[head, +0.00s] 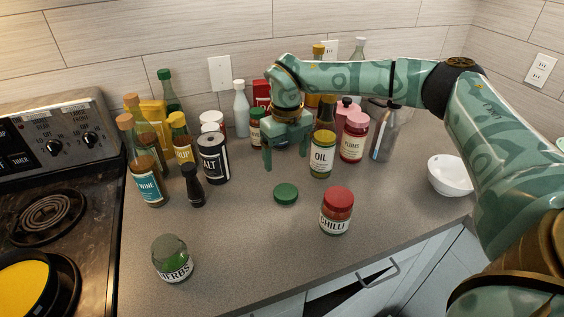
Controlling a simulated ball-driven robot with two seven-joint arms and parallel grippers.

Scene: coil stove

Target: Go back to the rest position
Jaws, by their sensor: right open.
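My right arm comes in from the right and reaches over the back of the counter. Its gripper (286,160) points down with its two fingers apart and nothing between them. The chili jar (336,212) with a red lid stands to the right of the green lid. My left gripper is not in view.
The salt container (213,158), wine bottle (146,165) and several other bottles crowd the back. A plum jar (353,138) stands behind the oil. A white bowl (450,176) sits at the right. The coil stove (50,220) is at the left. The counter's front middle is clear.

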